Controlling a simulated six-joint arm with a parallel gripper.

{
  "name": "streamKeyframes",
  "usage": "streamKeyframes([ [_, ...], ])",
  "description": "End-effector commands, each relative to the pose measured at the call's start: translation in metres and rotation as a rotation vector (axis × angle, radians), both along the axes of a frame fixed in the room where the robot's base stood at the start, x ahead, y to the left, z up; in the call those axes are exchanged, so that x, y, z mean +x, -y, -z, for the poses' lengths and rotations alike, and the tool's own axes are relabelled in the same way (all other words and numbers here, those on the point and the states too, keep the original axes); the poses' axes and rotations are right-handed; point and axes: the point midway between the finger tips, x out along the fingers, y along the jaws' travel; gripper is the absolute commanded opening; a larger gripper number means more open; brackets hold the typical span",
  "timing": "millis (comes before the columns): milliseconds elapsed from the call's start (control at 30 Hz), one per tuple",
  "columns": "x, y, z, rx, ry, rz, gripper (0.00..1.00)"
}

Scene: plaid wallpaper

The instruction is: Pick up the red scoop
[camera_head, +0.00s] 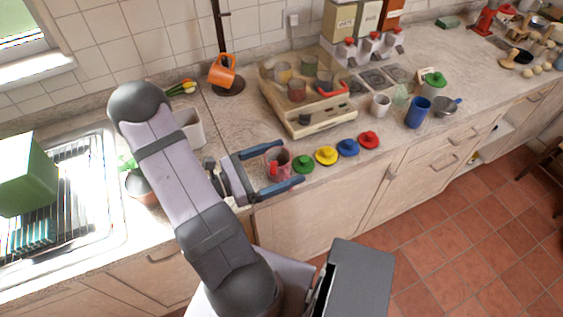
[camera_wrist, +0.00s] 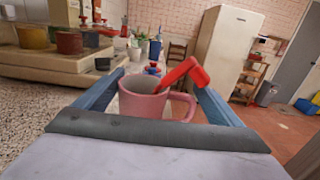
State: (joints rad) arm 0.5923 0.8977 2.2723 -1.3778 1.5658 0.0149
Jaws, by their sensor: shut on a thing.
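The red scoop (camera_wrist: 188,74) leans in a pink mug (camera_wrist: 140,104), its upper end sticking out over the rim toward the right finger in the wrist view. Its lower part is hidden inside the mug. In the head view the red scoop (camera_head: 272,170) shows as a small red patch at the pink mug (camera_head: 281,157). My gripper (camera_head: 292,163) has one finger on each side of the mug near the counter's front edge, and it is shut on the mug, with the scoop inside. The mug looks upright, its handle on the right in the wrist view.
Green (camera_head: 303,164), yellow (camera_head: 326,155), blue (camera_head: 347,147) and red (camera_head: 368,140) lids lie in a row to the right of the mug. A potted plant (camera_head: 141,187) and sink are left.

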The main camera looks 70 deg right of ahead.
Motion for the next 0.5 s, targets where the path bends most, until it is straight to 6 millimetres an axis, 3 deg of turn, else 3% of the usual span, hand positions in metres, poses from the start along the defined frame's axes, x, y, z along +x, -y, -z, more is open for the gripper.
streamKeyframes([
  [500, 0.0, 0.0, 0.0074, -0.002, -0.001, 0.0, 0.6],
])
